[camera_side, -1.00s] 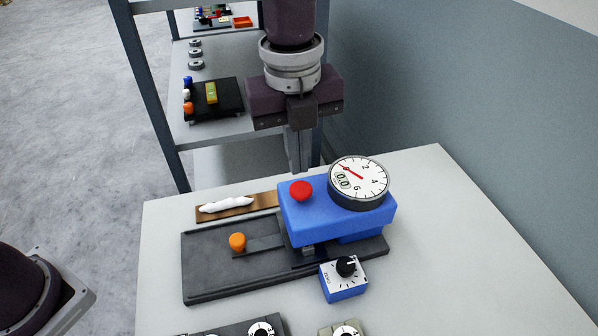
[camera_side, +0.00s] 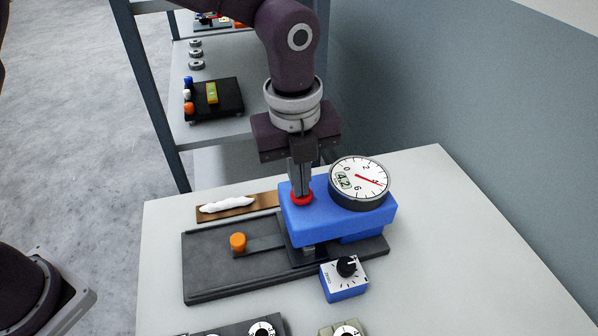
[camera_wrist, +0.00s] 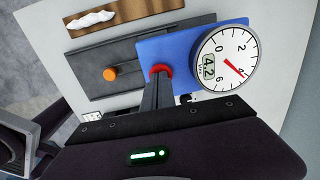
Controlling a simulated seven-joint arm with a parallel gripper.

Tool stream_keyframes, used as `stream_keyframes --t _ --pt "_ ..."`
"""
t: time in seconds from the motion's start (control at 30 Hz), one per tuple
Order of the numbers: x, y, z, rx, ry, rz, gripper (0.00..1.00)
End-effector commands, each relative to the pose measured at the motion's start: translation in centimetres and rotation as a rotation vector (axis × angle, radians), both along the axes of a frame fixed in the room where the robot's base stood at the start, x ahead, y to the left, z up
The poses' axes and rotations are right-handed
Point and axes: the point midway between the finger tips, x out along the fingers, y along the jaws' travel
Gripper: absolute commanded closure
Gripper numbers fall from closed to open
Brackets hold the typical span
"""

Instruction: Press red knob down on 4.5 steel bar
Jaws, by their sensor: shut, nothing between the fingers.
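The red knob (camera_side: 302,199) sits on top of a blue block (camera_side: 335,218) on a dark base plate (camera_side: 215,271). My gripper (camera_side: 301,192) is shut and empty, pointing down, with its fingertips on the knob and covering most of it. In the wrist view the red knob (camera_wrist: 160,71) shows around the ends of my shut fingers (camera_wrist: 157,82). The round white dial (camera_side: 359,182) beside the knob has its red needle near 4, and its small display reads 4.2; the wrist-view dial (camera_wrist: 226,58) also reads 4.2.
An orange knob (camera_side: 238,242) stands on the base plate at left. A small blue box (camera_side: 343,280) with a black dial stands in front. A brown board with white fibre (camera_side: 227,206) lies behind. Shelves (camera_side: 207,130) stand at back left; the table's right side is clear.

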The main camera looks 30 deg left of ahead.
Motion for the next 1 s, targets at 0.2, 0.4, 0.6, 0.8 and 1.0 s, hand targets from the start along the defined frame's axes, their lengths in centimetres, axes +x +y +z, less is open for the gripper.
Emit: stream_keyframes --t 0.2,0.4,0.6,0.8,1.0 --pt "-0.2 0.2 -0.5 0.008 0.011 0.000 1.00" --pt "-0.3 0.1 3.3 0.000 0.000 0.000 1.00" --pt "-0.5 0.2 8.4 -0.003 -0.004 0.000 1.00" --pt "-0.7 0.3 12.3 -0.002 -0.004 0.000 1.00" --pt "-0.8 0.3 14.0 -0.001 -0.001 0.000 1.00"
